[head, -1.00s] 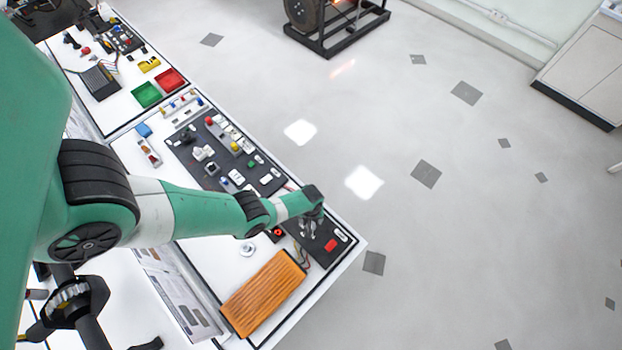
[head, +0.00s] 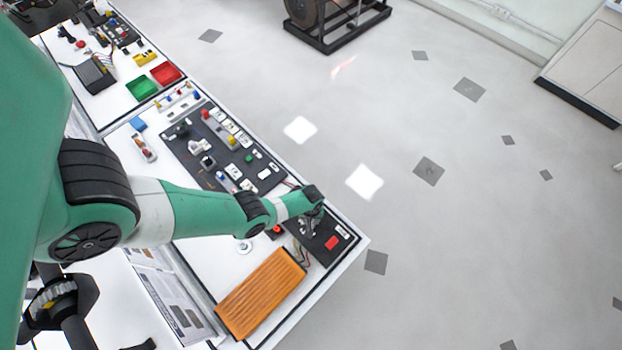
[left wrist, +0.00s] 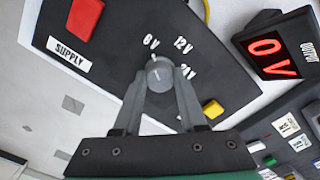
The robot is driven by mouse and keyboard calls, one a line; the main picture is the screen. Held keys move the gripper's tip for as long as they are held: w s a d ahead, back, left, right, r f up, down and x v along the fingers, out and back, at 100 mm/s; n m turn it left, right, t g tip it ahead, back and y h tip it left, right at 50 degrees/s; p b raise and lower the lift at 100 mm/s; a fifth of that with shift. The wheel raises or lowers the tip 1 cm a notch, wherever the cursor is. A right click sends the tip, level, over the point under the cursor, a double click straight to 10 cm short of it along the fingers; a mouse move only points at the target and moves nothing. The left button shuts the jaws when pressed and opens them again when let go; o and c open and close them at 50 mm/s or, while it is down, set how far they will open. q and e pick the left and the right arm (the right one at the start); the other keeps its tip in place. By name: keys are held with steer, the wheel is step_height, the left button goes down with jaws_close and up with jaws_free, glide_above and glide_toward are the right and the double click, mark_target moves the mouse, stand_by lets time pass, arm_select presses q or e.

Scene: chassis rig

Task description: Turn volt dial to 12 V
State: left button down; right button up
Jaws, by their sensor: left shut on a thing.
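The volt dial (left wrist: 159,73) is a round grey knob on the dark supply panel (left wrist: 112,62). Labels 6 V (left wrist: 151,41), 12 V (left wrist: 183,45) and one reading like 24 V (left wrist: 188,72) stand around it. A pale mark on the dial's edge faces roughly the 6 V label. My left gripper (left wrist: 160,82) is shut on the dial, one finger on each side. In the head view my left gripper (head: 312,224) is over the panel at the bench's near right end, and the dial is hard to make out there. My right gripper is not seen.
A display (left wrist: 270,45) beside the panel shows a red 0-like digit. An orange ribbed block (head: 262,293) lies near the panel. Open floor lies right of the bench.

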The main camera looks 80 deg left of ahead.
arm_select(q)
steer(key=shift+m, duration=0.3)
steer(key=m, duration=1.1)
stand_by(0.4)
stand_by(0.5)
steer(key=shift+c, duration=2.3)
jaws_free()
